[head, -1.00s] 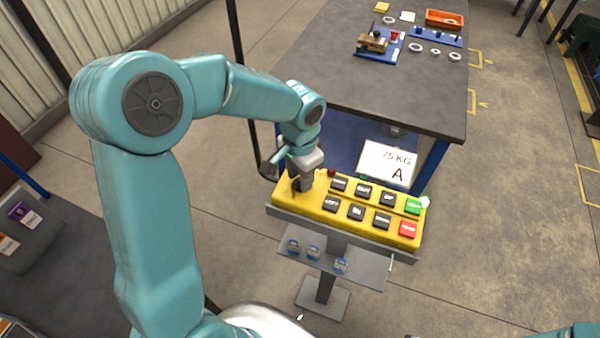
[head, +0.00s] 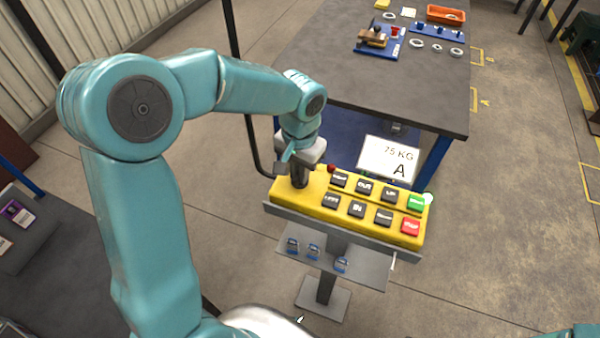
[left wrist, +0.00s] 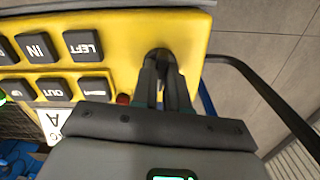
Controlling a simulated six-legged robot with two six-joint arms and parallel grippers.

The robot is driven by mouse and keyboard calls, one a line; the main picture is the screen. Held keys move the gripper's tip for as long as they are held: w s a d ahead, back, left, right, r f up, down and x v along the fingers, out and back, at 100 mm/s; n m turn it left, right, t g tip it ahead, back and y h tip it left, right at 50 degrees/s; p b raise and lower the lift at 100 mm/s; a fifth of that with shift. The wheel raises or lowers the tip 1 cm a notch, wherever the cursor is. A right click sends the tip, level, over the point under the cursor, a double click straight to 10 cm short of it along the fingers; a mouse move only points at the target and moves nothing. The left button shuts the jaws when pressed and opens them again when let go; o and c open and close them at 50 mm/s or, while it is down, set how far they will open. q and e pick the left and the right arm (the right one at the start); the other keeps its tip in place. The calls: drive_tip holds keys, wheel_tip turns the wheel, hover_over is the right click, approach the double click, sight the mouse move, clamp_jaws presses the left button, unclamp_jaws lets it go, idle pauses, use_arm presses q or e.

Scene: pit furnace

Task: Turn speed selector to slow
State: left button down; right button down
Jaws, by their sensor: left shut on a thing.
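The yellow control box (head: 322,212) stands on a grey stand in the head view. The speed selector is a dark knob (left wrist: 158,54) at the box's left end; the fingers hide most of it. My left gripper (head: 300,180) points down onto that end. In the left wrist view its two fingers (left wrist: 165,72) are close together, one on each side of the knob, shut on it. Which speed the selector points at cannot be read. My right gripper is out of view.
Black keys, a green key (head: 416,202) and a red key (head: 410,227) sit right of the gripper. A small red lamp (head: 331,168) is close to it. A "75 KG A" sign (head: 388,160) stands behind the box, before a grey-topped table (head: 385,85).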

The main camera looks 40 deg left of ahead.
use_arm(q)
drive_tip(key=n+b, duration=0.2)
drive_tip(key=n, duration=0.2)
drive_tip(key=shift+w+r, duration=0.1)
drive_tip(key=shift+r+n+b, duration=0.1)
drive_tip(key=shift+n+b, duration=0.55)
drive_tip(key=shift+n, duration=1.55)
drive_tip(key=c, duration=1.1)
unclamp_jaws()
drive_tip(key=shift+c, duration=0.2)
wheel_tip(320, 180, up, 16)
drive_tip(key=p, duration=0.1)
drive_tip(key=shift+r, duration=0.15)
